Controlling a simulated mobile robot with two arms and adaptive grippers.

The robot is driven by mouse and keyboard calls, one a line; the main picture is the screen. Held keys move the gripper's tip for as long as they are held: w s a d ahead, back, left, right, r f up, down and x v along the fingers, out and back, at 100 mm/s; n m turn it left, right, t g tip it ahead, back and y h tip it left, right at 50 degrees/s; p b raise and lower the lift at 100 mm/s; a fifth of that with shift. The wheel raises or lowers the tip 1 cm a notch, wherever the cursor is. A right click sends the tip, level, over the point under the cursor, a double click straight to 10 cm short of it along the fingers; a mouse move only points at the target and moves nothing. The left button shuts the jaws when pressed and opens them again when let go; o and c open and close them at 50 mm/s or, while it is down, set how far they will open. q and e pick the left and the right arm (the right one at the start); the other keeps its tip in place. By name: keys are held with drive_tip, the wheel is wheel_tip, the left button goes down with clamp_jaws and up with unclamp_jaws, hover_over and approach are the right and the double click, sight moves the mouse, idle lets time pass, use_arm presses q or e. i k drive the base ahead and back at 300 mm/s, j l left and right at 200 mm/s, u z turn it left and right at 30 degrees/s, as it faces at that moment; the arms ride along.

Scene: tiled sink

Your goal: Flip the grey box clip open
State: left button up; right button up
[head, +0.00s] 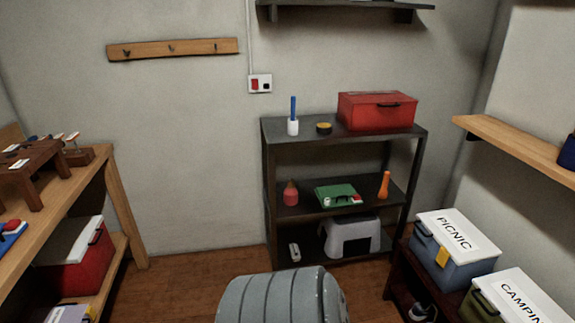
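Two boxes could be the grey box. A blue-grey box (462,271) with a white lid marked PICNIC stands at the right; a dark clip (422,230) shows on its left side, and a yellow tag (442,257) hangs at its front. A pale grey box (68,315) is cut off at the bottom left, with a dark piece at its right end that may be a clip. Both are too small to tell whether a clip is open or shut. Neither of my grippers is in view.
A box marked CAMPING (524,300) stands beside the PICNIC box. A red box (85,268) with a white lid is under the left bench (117,205). A dark shelf unit (269,163) stands at the back wall. A ribbed grey drum-like thing (283,298) fills the bottom middle.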

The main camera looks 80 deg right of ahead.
sight(443, 256)
drive_tip(key=z, duration=4.55)
